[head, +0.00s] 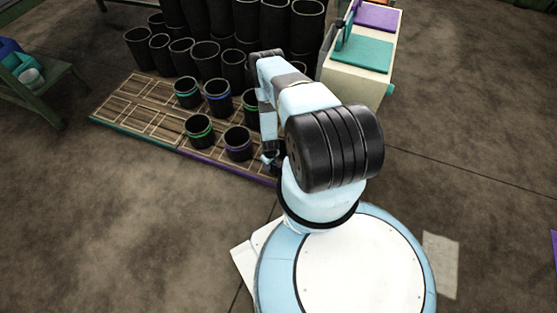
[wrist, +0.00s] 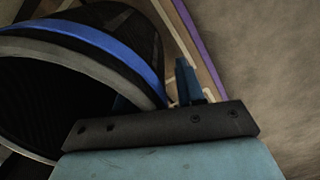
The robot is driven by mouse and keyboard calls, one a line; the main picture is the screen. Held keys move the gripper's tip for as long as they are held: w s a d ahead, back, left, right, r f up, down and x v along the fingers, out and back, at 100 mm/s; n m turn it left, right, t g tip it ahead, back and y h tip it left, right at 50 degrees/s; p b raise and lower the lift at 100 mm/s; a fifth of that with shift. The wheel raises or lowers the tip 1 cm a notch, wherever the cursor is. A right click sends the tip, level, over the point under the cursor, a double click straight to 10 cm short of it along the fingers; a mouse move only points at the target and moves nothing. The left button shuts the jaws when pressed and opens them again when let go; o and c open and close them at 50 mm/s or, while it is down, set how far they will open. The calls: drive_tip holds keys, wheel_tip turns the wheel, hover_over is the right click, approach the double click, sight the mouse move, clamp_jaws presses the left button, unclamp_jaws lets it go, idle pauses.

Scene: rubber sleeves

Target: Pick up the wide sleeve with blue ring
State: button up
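In the wrist view a black sleeve with a blue ring (wrist: 80,32) fills the upper left, its open mouth toward the camera. My gripper (wrist: 155,92) is at its near rim. One blue finger shows inside the mouth and the other outside the wall, with gaps on both sides, so it looks open around the wall. In the head view my arm mostly hides my gripper (head: 269,157) and the place beside it. Another blue-ringed sleeve (head: 218,97) stands upright on the slatted boards; I cannot tell whether it is the same one.
Sleeves with teal (head: 187,93), green (head: 199,132) and purple (head: 238,143) rings stand nearby on the boards. Taller plain black sleeves (head: 205,60) crowd behind. A cream box with a teal top (head: 362,55) stands to the right. The boards' left part (head: 140,105) is bare.

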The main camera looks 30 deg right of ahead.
clamp_jaws()
idle(0.3)
idle(1.1)
